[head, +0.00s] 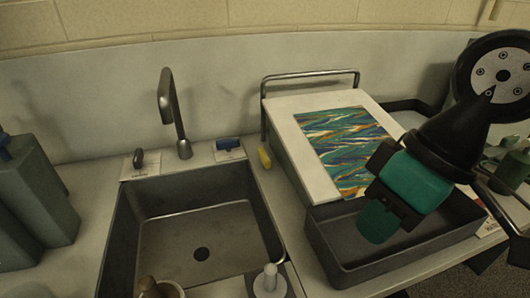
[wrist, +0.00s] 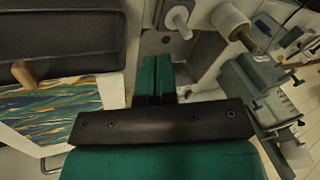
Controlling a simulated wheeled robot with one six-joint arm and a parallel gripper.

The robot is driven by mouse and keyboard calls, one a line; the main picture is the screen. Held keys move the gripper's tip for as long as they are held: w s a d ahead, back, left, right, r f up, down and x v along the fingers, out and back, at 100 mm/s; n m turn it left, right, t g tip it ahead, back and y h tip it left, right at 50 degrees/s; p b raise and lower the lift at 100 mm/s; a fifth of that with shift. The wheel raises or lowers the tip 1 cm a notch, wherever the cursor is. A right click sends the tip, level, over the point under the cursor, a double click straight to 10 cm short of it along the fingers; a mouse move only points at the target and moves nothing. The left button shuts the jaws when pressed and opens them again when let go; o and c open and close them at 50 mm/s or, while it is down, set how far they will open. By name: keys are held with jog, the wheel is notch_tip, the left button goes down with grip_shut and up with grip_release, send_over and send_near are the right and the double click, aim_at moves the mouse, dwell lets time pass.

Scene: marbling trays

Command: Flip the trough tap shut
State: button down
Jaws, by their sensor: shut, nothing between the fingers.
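A metal gooseneck tap (head: 175,115) rises behind the grey sink trough (head: 135,240). Two small controls stand behind the trough on pale labels. One is a dark lever (head: 138,158) left of the spout, upright. The other is a blue handle (head: 228,144) right of the spout, lying roughly sideways. The label text is too small to read. My gripper (head: 378,220) is over the grey tray, right of the trough and apart from both controls. Its teal fingers are together and empty, as the wrist view (wrist: 157,75) also shows.
A white board (head: 290,125) with a metal rail and marbled paper (head: 345,145) stands behind the grey tray (head: 335,265). A white peg (head: 269,281) stands in front. Grey containers (head: 40,195) stand at left.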

jog(key=w+a+f+m+t+h, duration=0.1)
jog(key=w+a+h, duration=0.15)
jog(key=w, duration=0.75)
jog(key=w+a+f+m+t+h, duration=0.1)
jog(key=w+a+t+h, duration=0.15)
jog(key=w, duration=0.75)
jog(key=w+a+f+m+t+h, duration=0.1)
jog(key=w+a+f, duration=0.2)
jog(key=a, duration=0.4)
jog(key=w+a+f+m+t+h, duration=0.1)
jog(key=w+a+f, duration=0.3)
jog(key=a, duration=0.4)
jog(key=shift+w+m+h, duration=0.7)
jog(key=shift+h, duration=0.1)
jog(key=shift+d+t, duration=0.1)
jog(key=shift+t, duration=0.15)
